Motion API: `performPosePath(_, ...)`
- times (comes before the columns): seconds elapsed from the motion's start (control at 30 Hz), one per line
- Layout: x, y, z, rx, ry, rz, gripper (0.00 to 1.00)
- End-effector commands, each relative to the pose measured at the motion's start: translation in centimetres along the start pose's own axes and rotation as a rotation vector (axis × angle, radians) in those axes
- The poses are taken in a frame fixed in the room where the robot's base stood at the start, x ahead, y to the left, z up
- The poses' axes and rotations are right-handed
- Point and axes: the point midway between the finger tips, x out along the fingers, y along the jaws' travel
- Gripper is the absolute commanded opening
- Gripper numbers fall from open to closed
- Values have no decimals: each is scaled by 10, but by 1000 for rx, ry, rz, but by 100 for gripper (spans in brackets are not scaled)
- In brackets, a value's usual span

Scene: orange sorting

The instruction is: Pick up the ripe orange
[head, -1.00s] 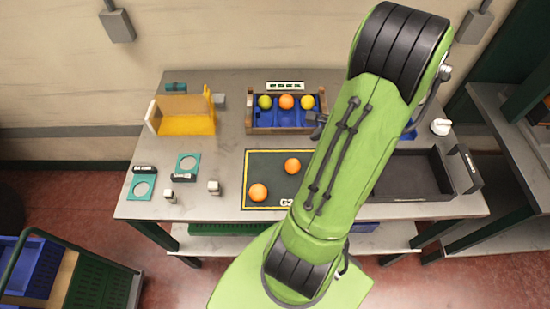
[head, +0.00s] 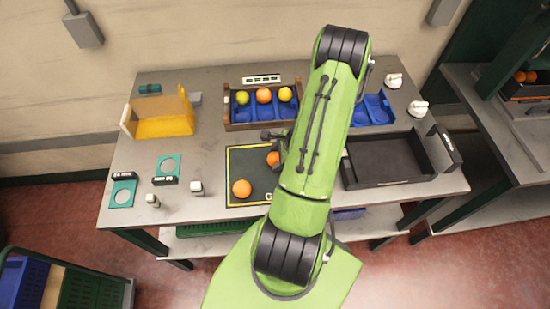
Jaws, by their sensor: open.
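Two orange-coloured fruits lie on the dark yellow-edged mat (head: 236,158): a near-left one (head: 241,188) in full view and a far one (head: 273,159) partly covered by my arm. A third orange fruit (head: 263,96) sits in the wooden crate (head: 233,121), between a yellow-green fruit (head: 242,97) and a yellow fruit (head: 285,94). My gripper (head: 270,137) shows only in part, dark, at the mat's far edge close to the far orange. It is open, and I see nothing held. Contact with that orange cannot be told.
A yellow bin (head: 163,127) stands at the left, with teal pieces (head: 123,194) and small white-topped items (head: 197,188) in front. A black tray (head: 388,183) and a blue tray (head: 375,109) are at the right.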

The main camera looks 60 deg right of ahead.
Motion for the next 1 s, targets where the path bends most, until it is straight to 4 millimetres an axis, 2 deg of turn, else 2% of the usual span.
performPosePath(0.2, 2, 0, 0, 0, 1, -1, 60)
performPosePath(0.4, 2, 0, 0, 0, 1, -1, 29)
performPosePath(0.47, 2, 0, 0, 0, 0, -1, 22)
performPosePath(0.77, -4, -2, 2, -1, 1, -2, 21)
performPosePath(0.87, -18, -6, 8, -2, 2, -4, 21)
performPosePath(1.0, -48, -14, 21, -4, 3, -5, 21)
